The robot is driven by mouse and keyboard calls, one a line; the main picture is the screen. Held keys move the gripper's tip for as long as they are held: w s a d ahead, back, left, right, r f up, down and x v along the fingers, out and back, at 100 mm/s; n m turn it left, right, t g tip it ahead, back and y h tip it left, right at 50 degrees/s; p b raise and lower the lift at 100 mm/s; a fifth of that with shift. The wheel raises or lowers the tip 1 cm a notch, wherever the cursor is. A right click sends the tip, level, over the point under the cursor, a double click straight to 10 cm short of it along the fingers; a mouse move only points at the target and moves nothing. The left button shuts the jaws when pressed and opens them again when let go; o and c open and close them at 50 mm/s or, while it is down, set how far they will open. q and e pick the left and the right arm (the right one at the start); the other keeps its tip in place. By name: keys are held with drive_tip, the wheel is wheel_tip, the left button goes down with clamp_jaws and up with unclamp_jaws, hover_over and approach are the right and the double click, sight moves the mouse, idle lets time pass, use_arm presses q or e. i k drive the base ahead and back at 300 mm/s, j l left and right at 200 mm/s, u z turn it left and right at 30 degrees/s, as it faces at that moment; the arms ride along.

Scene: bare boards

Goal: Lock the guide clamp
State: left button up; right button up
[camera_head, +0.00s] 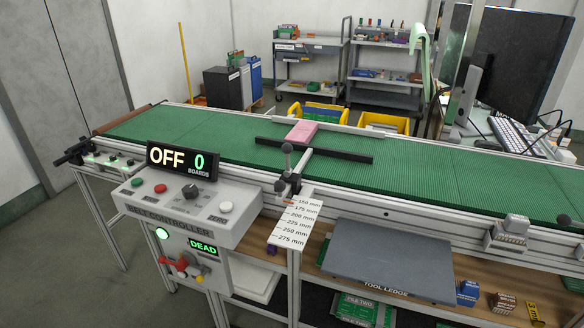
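The guide clamp (290,182) sits at the front edge of the green conveyor belt (430,178), at the top of a white scale plate (296,222) marked from 150 mm to 275 mm. Its lever has a dark ball knob (287,148) and stands roughly upright. A second dark knob (281,186) is at its base. I cannot tell from this view whether the clamp is locked. A grey rod runs from it to a black guide bar (340,155) lying across the belt. A pink board (302,132) lies by the bar's far side. Neither of my grippers is in view.
The belt controller (182,208) stands left of the clamp; its display (181,159) reads OFF and 0 boards. A monitor (512,70) stands behind the belt.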

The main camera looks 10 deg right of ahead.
sight(287, 148)
drive_tip(key=k+j+z, duration=0.2)
drive_tip(key=j+z, duration=0.2)
drive_tip(key=i+j+z, duration=0.15)
drive_tip(key=j, duration=0.65)
drive_tip(key=i+j+z, duration=0.1)
drive_tip(key=i+j, duration=0.15)
drive_tip(key=j, duration=0.6)
drive_tip(key=i+j+z, duration=0.15)
drive_tip(key=j, duration=0.75)
drive_tip(key=i+j+z, duration=0.15)
drive_tip(key=j, duration=0.7)
drive_tip(key=j+z, duration=0.15)
drive_tip(key=j, duration=0.75)
